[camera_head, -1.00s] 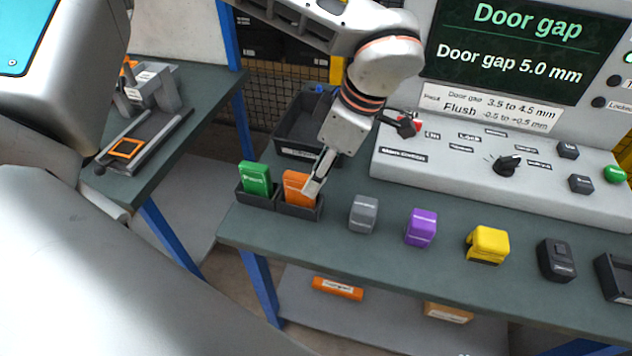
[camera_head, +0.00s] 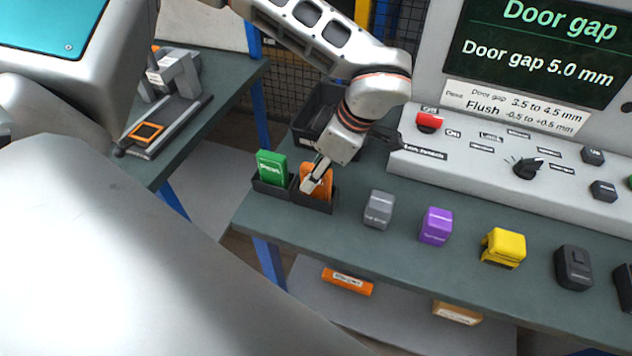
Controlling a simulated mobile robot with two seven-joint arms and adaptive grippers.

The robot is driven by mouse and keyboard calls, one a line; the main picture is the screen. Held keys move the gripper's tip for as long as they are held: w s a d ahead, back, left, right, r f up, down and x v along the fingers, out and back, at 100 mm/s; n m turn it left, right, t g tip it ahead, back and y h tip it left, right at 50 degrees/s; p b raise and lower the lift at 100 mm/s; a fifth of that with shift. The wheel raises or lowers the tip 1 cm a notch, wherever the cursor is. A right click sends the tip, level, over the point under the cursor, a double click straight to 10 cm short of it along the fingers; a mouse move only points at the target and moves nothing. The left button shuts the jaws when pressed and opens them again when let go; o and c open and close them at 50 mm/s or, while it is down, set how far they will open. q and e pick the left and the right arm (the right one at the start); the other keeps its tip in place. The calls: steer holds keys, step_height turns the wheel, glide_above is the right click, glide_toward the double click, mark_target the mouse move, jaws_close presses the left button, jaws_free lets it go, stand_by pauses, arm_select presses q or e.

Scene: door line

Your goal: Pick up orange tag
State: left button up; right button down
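The orange tag (camera_head: 323,183) stands upright in a small black holder (camera_head: 318,204) on the green-grey bench. The arm coming in from the upper left is my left arm. Its gripper (camera_head: 314,178) points down at the tag, with its fingertips overlapping the tag's upper left part in the picture and hiding some of it. I cannot tell whether the fingers are closed on the tag or only beside it. My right gripper is not in view.
A green tag (camera_head: 272,164) stands in the holder just left. Grey (camera_head: 379,209), purple (camera_head: 436,226), yellow (camera_head: 503,247) and black (camera_head: 573,267) blocks line the bench front. A black bin (camera_head: 318,112) and a control panel (camera_head: 480,160) stand behind.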

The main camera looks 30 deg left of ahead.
arm_select(q)
jaws_close()
steer(key=shift+r, duration=0.15)
